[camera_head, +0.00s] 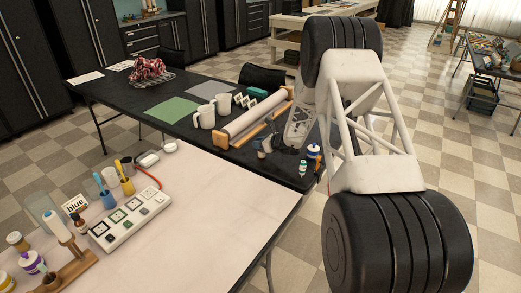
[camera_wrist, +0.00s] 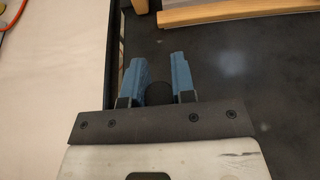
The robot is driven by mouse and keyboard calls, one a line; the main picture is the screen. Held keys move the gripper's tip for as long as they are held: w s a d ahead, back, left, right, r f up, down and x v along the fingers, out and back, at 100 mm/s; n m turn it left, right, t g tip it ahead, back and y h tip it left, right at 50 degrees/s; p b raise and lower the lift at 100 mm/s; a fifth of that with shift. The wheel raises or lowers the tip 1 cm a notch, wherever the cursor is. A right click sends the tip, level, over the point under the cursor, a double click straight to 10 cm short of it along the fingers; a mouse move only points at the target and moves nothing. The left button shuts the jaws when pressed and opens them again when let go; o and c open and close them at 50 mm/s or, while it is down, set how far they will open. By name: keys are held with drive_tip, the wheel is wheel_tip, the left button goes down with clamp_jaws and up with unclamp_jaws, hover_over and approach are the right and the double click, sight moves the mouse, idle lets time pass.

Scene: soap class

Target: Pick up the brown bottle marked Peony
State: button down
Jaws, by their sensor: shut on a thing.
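My gripper (camera_wrist: 158,60) shows two blue fingers in the wrist view, over the black table (camera_wrist: 255,75). They are shut on a dark, round-topped thing (camera_wrist: 158,93). No label on it can be read, so I cannot tell from it whether this is the bottle marked Peony. In the head view my gripper (camera_head: 264,147) is low over the black table, in front of the roller frame, and is small and partly hidden by my arm. No label reading Peony is legible in either view.
A roller in a wooden frame (camera_head: 255,116) lies just behind my gripper. Two white mugs (camera_head: 207,116) stand to its left. Small bottles (camera_head: 303,168) and (camera_head: 313,153) stand to its right. The pale table (camera_head: 215,205) in front holds several bottles and a switch panel (camera_head: 130,218).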

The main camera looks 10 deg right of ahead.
drive_tip(key=shift+r, duration=0.2)
drive_tip(key=shift+r, duration=0.5)
wheel_tip(320, 180, up, 2)
drive_tip(key=shift+r, duration=0.1)
drive_tip(key=s+r, duration=0.1)
drive_tip(key=s, duration=1.5)
drive_tip(key=shift+a+r, duration=0.2)
